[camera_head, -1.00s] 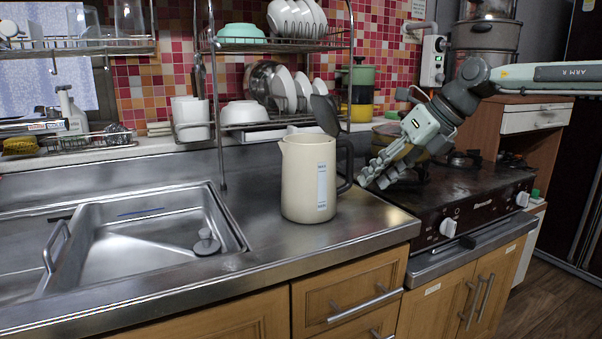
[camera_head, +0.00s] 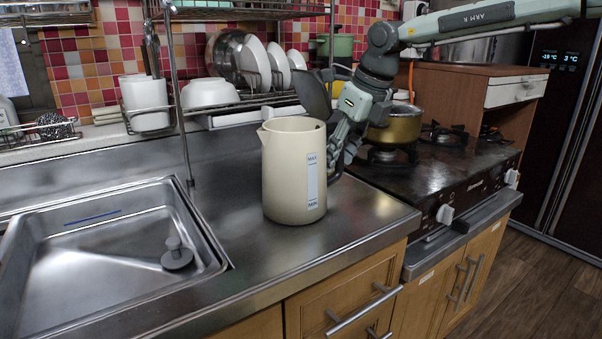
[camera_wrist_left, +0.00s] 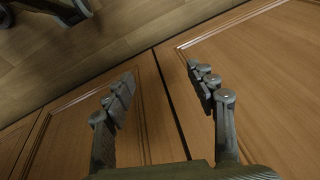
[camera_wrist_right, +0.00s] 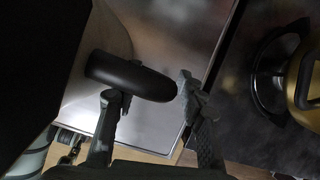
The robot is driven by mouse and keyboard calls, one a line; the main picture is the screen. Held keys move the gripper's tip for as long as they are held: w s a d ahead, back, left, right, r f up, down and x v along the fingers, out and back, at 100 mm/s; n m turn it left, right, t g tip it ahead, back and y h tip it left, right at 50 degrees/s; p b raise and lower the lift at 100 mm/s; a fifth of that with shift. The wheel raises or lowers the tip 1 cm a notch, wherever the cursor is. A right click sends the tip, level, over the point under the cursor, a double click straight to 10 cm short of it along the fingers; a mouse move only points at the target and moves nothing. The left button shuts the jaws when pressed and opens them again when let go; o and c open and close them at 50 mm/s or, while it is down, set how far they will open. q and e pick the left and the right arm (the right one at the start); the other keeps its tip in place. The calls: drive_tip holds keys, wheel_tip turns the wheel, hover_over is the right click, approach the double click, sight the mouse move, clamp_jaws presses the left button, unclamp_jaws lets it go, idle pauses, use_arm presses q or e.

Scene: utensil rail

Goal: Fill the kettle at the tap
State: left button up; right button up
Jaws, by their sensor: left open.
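The cream kettle (camera_head: 292,172) stands upright on the steel counter right of the sink. Its dark lid (camera_head: 312,95) is raised. My right gripper (camera_head: 343,150) is at the kettle's right side, by the handle, and mostly covers it in the head view. In the right wrist view the dark handle (camera_wrist_right: 130,77) lies at the open fingers (camera_wrist_right: 150,88); I cannot tell if they touch it. My left gripper (camera_wrist_left: 160,78) is open and empty in front of wooden cabinet doors, and is not in the head view. The sink (camera_head: 110,245) is at the left. No tap shows.
A dish rack (camera_head: 178,100) with bowls and plates stands behind the kettle. A brass-coloured pot (camera_head: 398,127) sits on the stove (camera_head: 455,165) to the right. A grey knobbed piece (camera_head: 176,256) is in the sink. The counter front is clear.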

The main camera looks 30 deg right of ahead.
drive_tip(key=shift+w+f, duration=0.15)
drive_tip(key=shift+f, duration=0.25)
clamp_jaws()
